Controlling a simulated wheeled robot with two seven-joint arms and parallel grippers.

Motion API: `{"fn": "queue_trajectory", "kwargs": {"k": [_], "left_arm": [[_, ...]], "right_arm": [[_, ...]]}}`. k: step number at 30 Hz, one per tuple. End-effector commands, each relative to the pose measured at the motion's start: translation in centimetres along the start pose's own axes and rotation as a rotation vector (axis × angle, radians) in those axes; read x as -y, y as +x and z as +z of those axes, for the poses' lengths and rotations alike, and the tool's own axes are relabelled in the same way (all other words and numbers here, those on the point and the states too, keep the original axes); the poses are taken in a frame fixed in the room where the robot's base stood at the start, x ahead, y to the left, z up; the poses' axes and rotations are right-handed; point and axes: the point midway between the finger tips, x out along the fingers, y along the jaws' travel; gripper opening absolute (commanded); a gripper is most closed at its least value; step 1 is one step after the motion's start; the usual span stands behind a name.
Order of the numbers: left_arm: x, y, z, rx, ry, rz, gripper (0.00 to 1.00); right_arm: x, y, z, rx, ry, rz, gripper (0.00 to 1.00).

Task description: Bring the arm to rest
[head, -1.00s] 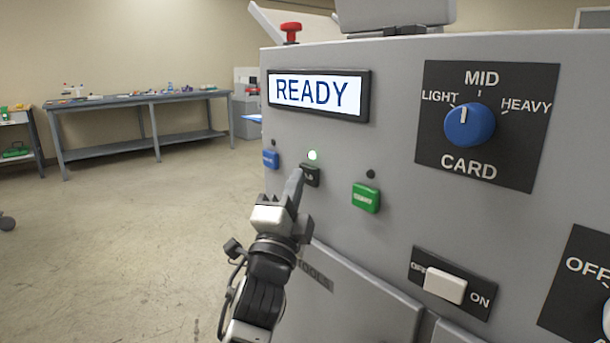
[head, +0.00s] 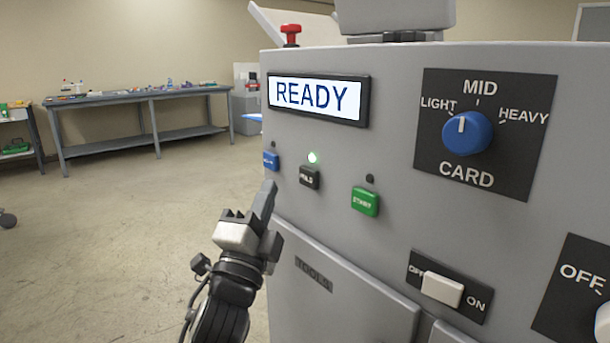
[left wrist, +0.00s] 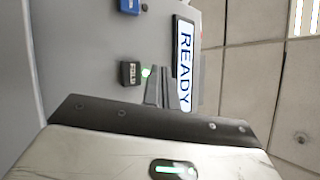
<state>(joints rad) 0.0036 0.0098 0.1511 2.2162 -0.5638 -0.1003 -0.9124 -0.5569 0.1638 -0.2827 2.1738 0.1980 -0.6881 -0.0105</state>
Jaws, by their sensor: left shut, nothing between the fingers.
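My left gripper (head: 266,199) is shut and empty. In the head view it stands in front of the grey laminator panel (head: 400,110), below and left of the black HOLD button (head: 309,177), apart from it. In the left wrist view the shut fingers (left wrist: 162,88) show in front of the panel, near the lit lamp (left wrist: 146,72), the black button (left wrist: 130,73) and the READY display (left wrist: 185,62). My right gripper is in neither view.
A workbench (head: 140,98) stands at the back left. The floor (head: 130,225) left of the machine is clear.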

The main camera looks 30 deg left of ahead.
Motion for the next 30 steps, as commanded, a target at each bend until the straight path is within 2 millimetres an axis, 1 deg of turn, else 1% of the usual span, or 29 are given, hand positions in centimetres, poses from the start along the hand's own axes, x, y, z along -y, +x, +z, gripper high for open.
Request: {"fn": "queue_trajectory", "kwargs": {"k": [6,21,23,30], "left_arm": [[0.8,-1.0,0.6,-0.002,-0.001,0.000,0.00],[0.9,-0.9,0.7,-0.002,-0.001,-0.001,0.00],[1.4,-0.6,0.6,-0.002,-0.001,-0.001,0.00],[5.4,1.9,0.1,-0.001,-0.001,-0.001,0.00]], "right_arm": [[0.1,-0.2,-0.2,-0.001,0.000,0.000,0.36],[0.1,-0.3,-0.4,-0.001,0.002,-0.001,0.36],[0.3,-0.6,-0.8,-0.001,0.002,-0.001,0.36],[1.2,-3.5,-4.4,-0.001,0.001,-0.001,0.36]]}}
